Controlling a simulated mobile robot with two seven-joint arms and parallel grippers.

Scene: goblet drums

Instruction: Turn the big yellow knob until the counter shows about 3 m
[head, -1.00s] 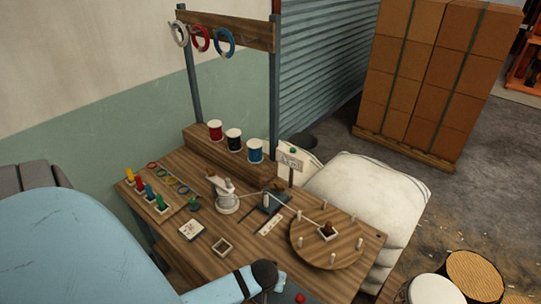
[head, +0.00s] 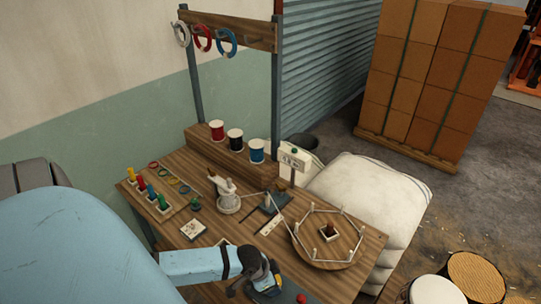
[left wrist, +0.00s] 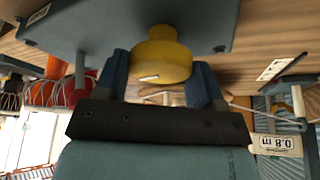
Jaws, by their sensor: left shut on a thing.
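The big yellow knob (left wrist: 162,55) has a white mark and sits on a grey panel in the left wrist view. The blue fingers of my left gripper (left wrist: 159,72) are closed on its two sides. In the head view, my left gripper (head: 268,283) is at the table's front edge and hides most of the knob. The counter (left wrist: 277,144) shows upside down in the left wrist view and reads about 0.8 m. It stands at the back of the table in the head view (head: 294,159). My right gripper is in neither view.
A round wooden disc (head: 322,255) with several pegs carries a white line around them. A white swivel piece (head: 228,198) feeds the line. Several spools stand on the wooden step (head: 213,150). White sacks (head: 370,205) lie right of the table.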

